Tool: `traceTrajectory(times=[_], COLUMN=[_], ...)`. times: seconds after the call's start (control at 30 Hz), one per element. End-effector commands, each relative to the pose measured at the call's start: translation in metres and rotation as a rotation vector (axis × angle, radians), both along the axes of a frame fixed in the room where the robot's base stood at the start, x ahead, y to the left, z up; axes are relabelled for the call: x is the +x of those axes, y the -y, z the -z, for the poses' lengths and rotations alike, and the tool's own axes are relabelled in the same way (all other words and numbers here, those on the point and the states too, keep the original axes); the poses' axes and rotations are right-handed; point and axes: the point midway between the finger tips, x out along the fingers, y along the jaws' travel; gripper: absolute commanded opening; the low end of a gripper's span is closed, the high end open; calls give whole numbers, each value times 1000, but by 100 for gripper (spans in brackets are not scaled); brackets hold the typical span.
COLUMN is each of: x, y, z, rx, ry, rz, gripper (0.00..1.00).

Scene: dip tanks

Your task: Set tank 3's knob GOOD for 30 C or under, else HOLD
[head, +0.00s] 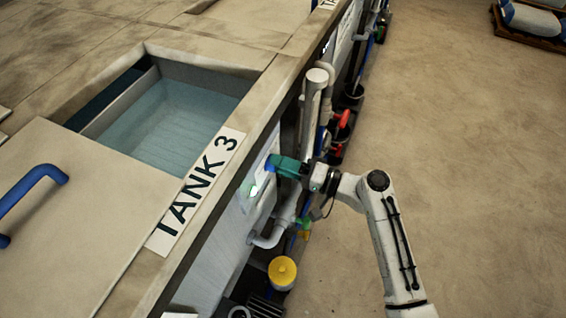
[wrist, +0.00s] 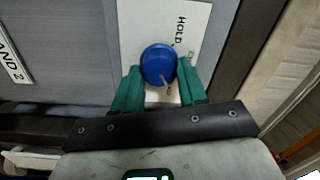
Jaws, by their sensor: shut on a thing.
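Tank 3 (head: 165,115) is an open-topped tank of bluish liquid, with a white TANK 3 label (head: 196,190) on its rim. A blue knob (wrist: 158,63) sits on a white plate (wrist: 190,22) on the tank's front. It also shows as a small blue spot in the head view (head: 270,163). A pale pointer mark on the knob faces the bottom of the wrist picture. HOLD is printed sideways above right of the knob; other lettering is partly hidden. My gripper (wrist: 158,70) has its green fingers shut on the knob's sides. No temperature is readable.
Pipes (head: 270,238), a yellow-capped item (head: 282,272) and red valve handles (head: 343,118) line the tank front near my arm. A blue handle (head: 35,190) is on the lid at left. Open floor (head: 470,170) lies to the right; a loaded pallet (head: 530,25) is far off.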

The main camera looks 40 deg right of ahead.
Motion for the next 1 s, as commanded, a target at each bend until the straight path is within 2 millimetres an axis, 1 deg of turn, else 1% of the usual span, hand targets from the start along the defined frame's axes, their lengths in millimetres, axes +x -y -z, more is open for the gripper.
traceTrajectory(times=[0.57, 0.6, 0.83, 0.87, 1.0], x=[0, 0, 0, 0, 0], y=[1, 1, 1, 1, 0], z=[1, 1, 1, 1, 1], rx=[32, 32, 31, 30, 30], ry=[-19, -19, -19, -18, -18], rz=[3, 3, 2, 2, 1], gripper=[11, 43, 65, 67, 67])
